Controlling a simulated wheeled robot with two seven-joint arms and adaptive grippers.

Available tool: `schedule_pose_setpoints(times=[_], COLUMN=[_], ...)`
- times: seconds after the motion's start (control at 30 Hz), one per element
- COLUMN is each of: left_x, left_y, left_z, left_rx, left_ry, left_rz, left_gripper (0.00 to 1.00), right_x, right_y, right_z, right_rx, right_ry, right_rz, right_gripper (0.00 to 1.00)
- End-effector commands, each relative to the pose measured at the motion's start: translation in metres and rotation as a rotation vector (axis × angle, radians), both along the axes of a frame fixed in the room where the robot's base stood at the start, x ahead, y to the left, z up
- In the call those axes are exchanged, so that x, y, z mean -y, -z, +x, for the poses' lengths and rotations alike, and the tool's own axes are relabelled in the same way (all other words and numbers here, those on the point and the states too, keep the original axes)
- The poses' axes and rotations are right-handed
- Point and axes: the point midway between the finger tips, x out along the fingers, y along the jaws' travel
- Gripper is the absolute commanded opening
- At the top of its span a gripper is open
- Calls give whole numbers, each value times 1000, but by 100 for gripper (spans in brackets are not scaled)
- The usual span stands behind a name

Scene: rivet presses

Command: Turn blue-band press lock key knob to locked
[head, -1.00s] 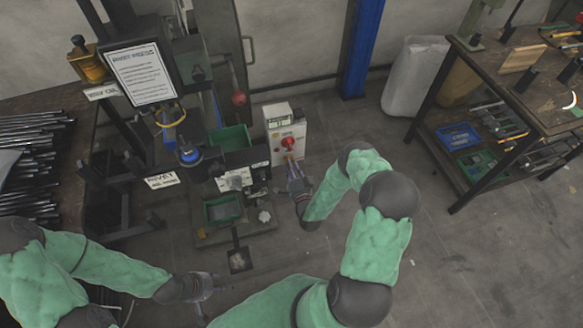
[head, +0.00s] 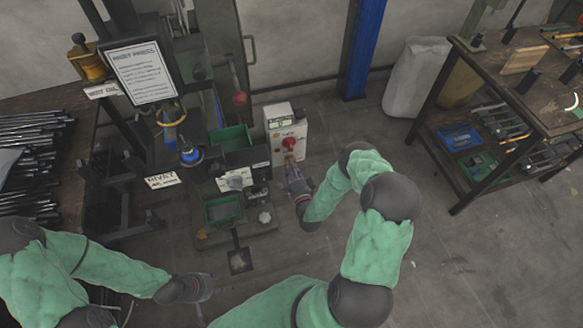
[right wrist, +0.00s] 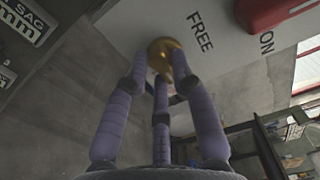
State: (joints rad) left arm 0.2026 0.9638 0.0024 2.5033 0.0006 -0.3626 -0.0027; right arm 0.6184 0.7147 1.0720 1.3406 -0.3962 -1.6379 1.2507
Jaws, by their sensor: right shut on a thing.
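The rivet press with a blue band (head: 190,154) stands left of centre in the head view. Its white control box (head: 292,128) carries a red knob (head: 289,143). In the right wrist view a brass key knob (right wrist: 163,50) sits on the white panel beside the printed word FREE. My right gripper (head: 292,170) is at the front of the box. In the right wrist view the fingers of my right gripper (right wrist: 163,75) are closed around the brass knob, partly hiding it. My left gripper (head: 205,286) is low in the head view, away from the box; its finger opening is unclear.
A green bin (head: 230,138) stands left of the box, and a green tray (head: 223,210) sits on the press base. A bench with shelves (head: 520,95) stands at the right. A white sack (head: 413,78) is by the wall. Floor between box and bench is clear.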

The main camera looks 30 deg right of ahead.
Motion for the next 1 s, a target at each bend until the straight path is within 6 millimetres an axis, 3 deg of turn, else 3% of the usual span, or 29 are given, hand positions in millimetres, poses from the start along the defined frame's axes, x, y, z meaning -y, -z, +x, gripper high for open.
schedule_pose_setpoints(times=[0.1, 0.13, 0.2, 0.67, 1.0], left_x=[0, 0, 0, 0, 0], left_y=[0, 0, 0, 0, 0], left_z=[0, 0, 0, 0, 0], left_rx=[0, 0, 0, 0, 0], left_ry=[0, 0, 0, 0, 0], left_rz=[0, 0, 0, 0, 0], left_gripper=[40, 40, 40, 40, 40], right_x=[0, 0, 0, -1, -15], right_y=[1, 1, 1, 1, 2], right_z=[-1, -1, -1, -7, -67], right_rx=[-1, -1, -2, -2, -5], right_ry=[1, 1, 1, 1, 4], right_rz=[2, 2, 1, 0, 2], right_gripper=[0, 28, 47, 49, 49])
